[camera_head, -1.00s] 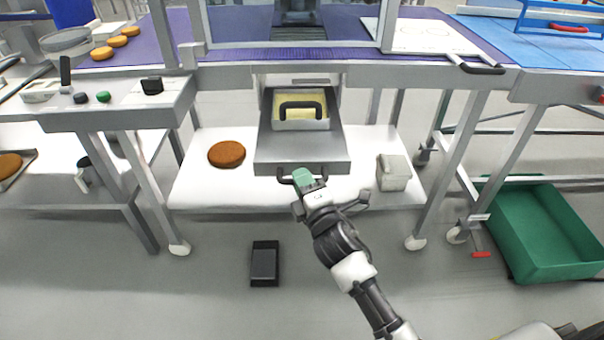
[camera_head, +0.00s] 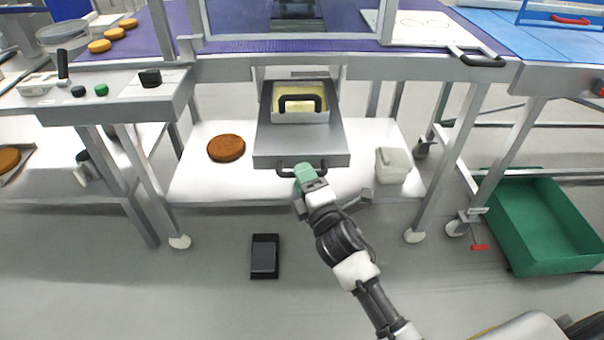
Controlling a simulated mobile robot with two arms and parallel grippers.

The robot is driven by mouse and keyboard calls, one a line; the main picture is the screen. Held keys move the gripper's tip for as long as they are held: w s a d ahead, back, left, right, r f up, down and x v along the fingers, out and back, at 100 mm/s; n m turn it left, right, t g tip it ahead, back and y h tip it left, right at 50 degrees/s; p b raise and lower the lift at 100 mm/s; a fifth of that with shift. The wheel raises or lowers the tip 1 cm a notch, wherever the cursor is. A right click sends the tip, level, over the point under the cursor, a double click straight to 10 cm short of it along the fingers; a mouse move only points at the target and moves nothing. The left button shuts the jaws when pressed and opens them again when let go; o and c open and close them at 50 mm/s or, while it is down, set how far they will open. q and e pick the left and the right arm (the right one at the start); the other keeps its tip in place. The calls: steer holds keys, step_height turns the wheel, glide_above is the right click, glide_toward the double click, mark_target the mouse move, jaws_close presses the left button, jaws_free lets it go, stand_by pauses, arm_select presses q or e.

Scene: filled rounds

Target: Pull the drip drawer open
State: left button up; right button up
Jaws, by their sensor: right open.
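The drip drawer (camera_head: 264,143) is a grey metal tray that stands out from under the purple-topped table, over the white lower shelf. Its dark bar handle (camera_head: 284,173) is on the front edge. A pale bin with yellowish contents and a black handle (camera_head: 297,103) sits toward the back of the drawer. My right gripper (camera_head: 306,177), with a green fingertip pad, is at the drawer handle and hides part of it. Its jaws are open; whether a finger touches the handle I cannot tell. My left gripper is out of view.
A brown round (camera_head: 226,148) and a whitish block-like container (camera_head: 393,165) are on the lower shelf (camera_head: 200,185), either side of the drawer. A black box (camera_head: 264,257) lies on the floor. A green crate (camera_head: 545,225) stands at right. Table legs flank the drawer.

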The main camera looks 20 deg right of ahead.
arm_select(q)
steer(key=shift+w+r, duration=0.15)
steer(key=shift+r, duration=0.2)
arm_select(e)
steer(key=v, duration=0.9)
steer(key=shift+s, duration=0.3)
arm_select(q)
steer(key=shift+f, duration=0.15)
